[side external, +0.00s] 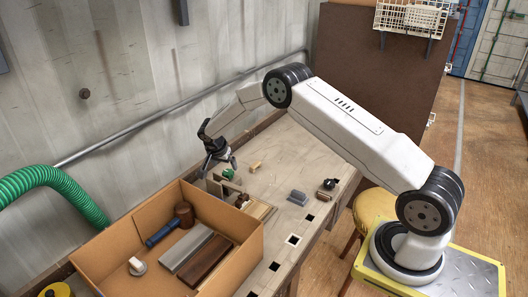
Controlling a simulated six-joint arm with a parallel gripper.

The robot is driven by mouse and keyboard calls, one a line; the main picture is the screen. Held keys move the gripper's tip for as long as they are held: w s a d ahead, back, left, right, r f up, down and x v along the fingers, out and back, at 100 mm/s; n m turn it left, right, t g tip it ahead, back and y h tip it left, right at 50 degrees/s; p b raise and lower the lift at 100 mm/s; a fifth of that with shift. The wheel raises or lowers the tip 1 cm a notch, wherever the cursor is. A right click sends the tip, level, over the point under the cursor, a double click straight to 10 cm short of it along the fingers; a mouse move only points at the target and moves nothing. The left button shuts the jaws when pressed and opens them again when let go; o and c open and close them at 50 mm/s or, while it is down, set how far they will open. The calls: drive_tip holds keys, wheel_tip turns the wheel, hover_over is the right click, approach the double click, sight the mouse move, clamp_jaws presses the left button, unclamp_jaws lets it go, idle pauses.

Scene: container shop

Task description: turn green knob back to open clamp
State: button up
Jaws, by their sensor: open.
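The green knob (228,173) shows as a small green spot on the bench, on what looks like a small clamp close to the box's far corner. My gripper (216,165) is directly above and beside the knob, pointing down, with its jaws open. Whether the fingers are around the knob or only beside it cannot be told at this size. The clamp's jaws and whatever they may hold are partly hidden by my gripper and too small to make out.
A cardboard box (120,243) with a mallet (168,226) and bars stands at the front left. A grey block (298,197) and a small dark item (329,184) lie on the workbench (285,162). A green hose (50,183) runs along the wall. The bench's middle is mostly clear.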

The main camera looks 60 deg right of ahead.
drive_tip(key=s+a+r+n+y, duration=0.1)
drive_tip(key=s+a+r+n, duration=0.2)
drive_tip(key=s, duration=0.3)
drive_tip(key=s+a+r+n+y, duration=0.1)
drive_tip(key=s+a+r+n, duration=0.3)
drive_tip(key=s, duration=0.3)
drive_tip(key=s+a+r+n+t+y, duration=0.1)
drive_tip(key=s+a+r+n, duration=0.3)
drive_tip(key=s, duration=0.3)
drive_tip(key=shift+a+r+y, duration=0.3)
drive_tip(key=shift+a+r, duration=0.5)
drive_tip(key=shift+r, duration=0.05)
drive_tip(key=m+h, duration=0.3)
drive_tip(key=m, duration=0.6)
approach(228, 172)
drive_tip(key=shift+w+d+f, duration=0.15)
drive_tip(key=shift+w+f, duration=0.25)
drive_tip(key=shift+f, duration=0.2)
drive_tip(key=shift+f, duration=0.15)
drive_tip(key=shift+d+x, duration=0.2)
drive_tip(key=shift+x, duration=3.55)
